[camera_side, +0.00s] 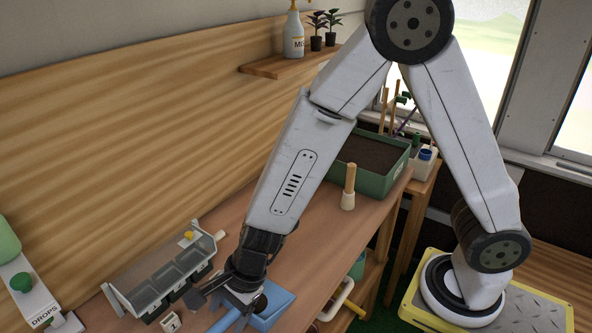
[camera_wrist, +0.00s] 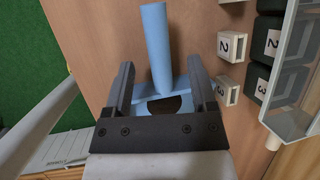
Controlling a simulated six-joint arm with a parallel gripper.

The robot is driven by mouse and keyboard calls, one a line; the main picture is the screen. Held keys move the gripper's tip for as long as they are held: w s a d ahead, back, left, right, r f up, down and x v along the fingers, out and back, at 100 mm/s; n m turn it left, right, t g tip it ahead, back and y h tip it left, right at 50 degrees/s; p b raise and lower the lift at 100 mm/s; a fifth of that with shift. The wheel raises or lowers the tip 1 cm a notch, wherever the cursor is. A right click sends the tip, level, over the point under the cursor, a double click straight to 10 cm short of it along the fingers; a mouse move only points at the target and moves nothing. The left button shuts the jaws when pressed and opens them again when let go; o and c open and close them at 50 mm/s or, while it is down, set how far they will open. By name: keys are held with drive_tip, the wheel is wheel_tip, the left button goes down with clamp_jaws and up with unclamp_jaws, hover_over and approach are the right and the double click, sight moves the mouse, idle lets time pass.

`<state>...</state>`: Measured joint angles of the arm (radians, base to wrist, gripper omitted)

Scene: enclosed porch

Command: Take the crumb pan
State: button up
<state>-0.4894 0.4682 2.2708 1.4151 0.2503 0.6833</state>
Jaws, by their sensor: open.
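The crumb pan (camera_side: 275,307) is light blue and lies on the bench at the lower middle of the side view, partly hidden by my gripper (camera_side: 222,300). Its handle (camera_side: 226,320) points toward the lower left there. In the wrist view the round blue handle (camera_wrist: 157,40) runs up the picture from the pan body (camera_wrist: 172,92). My gripper (camera_wrist: 161,68) is open, with one black finger on each side of the handle's lower end. Gaps show between the fingers and the handle. A dark half-round patch shows on the pan near the palm.
A rack of dark bins (camera_side: 168,282) stands to the left, with small numbered white blocks (camera_wrist: 231,46) beside it. A wooden-handled tool (camera_side: 348,188) and a green soil tray (camera_side: 376,165) stand farther back. Bare bench (camera_side: 315,235) lies between.

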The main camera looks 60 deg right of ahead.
sight(225, 320)
drive_tip(key=shift+x, duration=1.7)
clamp_jaws()
